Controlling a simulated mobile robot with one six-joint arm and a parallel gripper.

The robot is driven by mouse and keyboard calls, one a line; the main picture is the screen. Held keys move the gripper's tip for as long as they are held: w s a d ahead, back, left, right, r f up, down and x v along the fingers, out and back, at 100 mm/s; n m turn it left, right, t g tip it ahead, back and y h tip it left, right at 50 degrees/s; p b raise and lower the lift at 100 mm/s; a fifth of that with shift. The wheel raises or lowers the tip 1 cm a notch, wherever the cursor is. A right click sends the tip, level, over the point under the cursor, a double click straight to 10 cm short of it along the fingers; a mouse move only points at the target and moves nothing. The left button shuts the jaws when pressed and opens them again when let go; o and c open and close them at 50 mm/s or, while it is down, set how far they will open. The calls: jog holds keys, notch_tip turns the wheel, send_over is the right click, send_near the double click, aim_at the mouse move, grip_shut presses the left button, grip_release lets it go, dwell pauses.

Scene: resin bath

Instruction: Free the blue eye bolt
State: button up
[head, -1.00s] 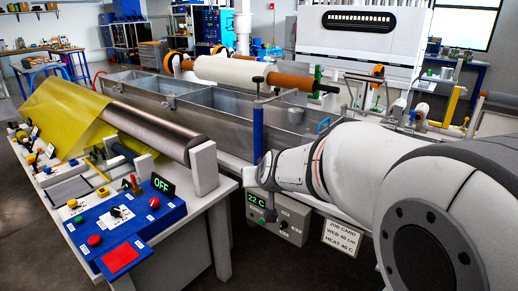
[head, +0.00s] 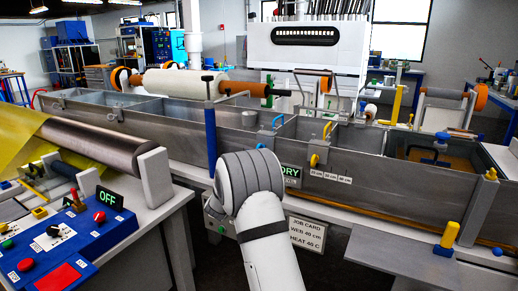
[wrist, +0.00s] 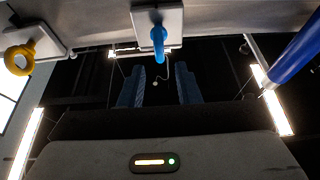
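The blue eye bolt (head: 261,147) shows only as a small blue tip above my arm in the head view, at the bath's front wall. In the wrist view it is a blue piece (wrist: 158,42) hanging edge-on from a pale plate (wrist: 157,19), near the top middle. The yellow eye bolt (head: 313,160) is to its right in the head view; its ring (wrist: 18,58) is at the wrist view's upper left. My gripper (wrist: 159,87) has two dark blue fingers with a gap between them, empty and apart from the bolt. My arm hides it in the head view.
The long metal bath (head: 370,170) runs across the head view. A blue post (head: 210,130) stands left of the blue bolt and shows at the wrist view's right (wrist: 297,48). A control panel (head: 62,243) and dark roller (head: 97,147) are at left, a job card (head: 306,233) below.

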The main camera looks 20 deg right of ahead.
aim_at(259, 145)
jog(key=x, duration=0.6)
jog(key=shift+w+d, duration=0.15)
jog(key=shift+d, duration=0.1)
jog(key=shift+r, duration=0.1)
grip_shut()
